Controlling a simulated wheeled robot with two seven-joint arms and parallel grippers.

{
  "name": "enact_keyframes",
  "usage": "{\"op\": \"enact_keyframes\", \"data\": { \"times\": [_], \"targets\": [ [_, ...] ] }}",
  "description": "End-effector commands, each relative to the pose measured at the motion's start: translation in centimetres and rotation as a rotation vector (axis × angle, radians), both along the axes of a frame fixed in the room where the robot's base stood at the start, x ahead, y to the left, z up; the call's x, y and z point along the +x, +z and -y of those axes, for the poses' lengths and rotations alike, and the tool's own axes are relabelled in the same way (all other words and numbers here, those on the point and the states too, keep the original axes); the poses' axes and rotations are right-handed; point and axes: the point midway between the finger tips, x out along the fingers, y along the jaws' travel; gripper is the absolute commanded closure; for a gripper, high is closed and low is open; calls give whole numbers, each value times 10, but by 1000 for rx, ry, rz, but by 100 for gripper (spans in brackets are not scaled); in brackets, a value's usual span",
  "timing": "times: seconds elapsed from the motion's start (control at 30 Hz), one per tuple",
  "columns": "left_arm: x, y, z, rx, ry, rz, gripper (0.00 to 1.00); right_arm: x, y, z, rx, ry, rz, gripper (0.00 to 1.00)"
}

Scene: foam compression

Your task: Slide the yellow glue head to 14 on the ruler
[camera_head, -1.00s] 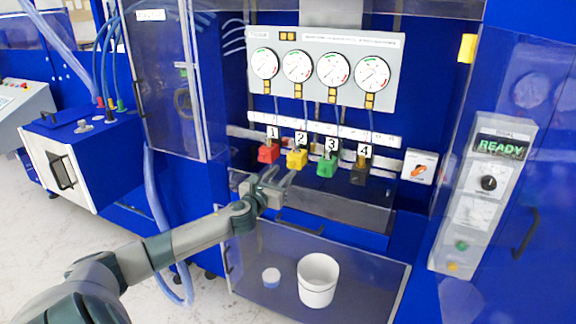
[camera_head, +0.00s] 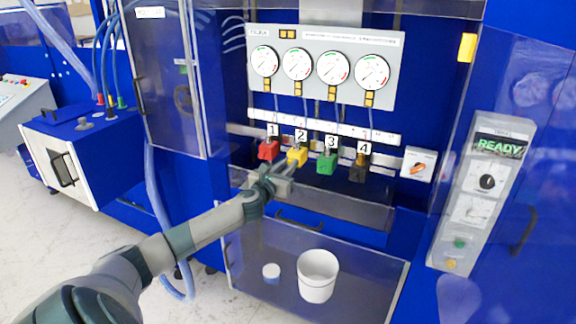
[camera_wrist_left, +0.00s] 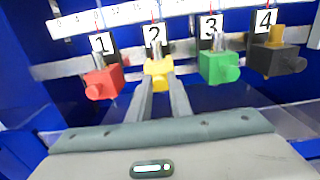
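The yellow glue head (camera_head: 297,157), under tag 2, hangs on a rail between the red and green heads. It also shows in the left wrist view (camera_wrist_left: 158,71). The white ruler strip (camera_head: 322,126) runs above the heads; its figures are too small to read surely. My left gripper (camera_head: 287,166) is just in front of and below the yellow head. In the left wrist view its two fingers (camera_wrist_left: 161,88) stand apart, one on each side of the yellow head's front knob. Contact cannot be made out. My right gripper is not in view.
The red head (camera_head: 268,150) is close on the left, the green head (camera_head: 326,164) on the right, and the black head (camera_head: 358,171) farther right. Gauges (camera_head: 332,68) hang above. A white bucket (camera_head: 317,276) and a small white-lidded jar (camera_head: 271,271) stand below.

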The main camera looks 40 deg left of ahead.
Motion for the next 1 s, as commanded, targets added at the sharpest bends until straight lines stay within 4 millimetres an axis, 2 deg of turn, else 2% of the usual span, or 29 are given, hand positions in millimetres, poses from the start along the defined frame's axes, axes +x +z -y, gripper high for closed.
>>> {"op": "enact_keyframes", "data": {
  "times": [0.17,0.47,0.73,0.77,0.83,1.0],
  "targets": [
    [-1,0,-3,1,1,0,100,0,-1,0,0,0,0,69],
    [-12,0,-43,3,4,1,100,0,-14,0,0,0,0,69],
    [-12,2,-44,1,2,3,100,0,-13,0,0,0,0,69],
    [-12,2,-44,1,1,3,79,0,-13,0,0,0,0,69],
    [-12,2,-44,1,1,3,63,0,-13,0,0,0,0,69],
    [-12,1,-44,1,1,2,63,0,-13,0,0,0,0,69]
  ]
}}
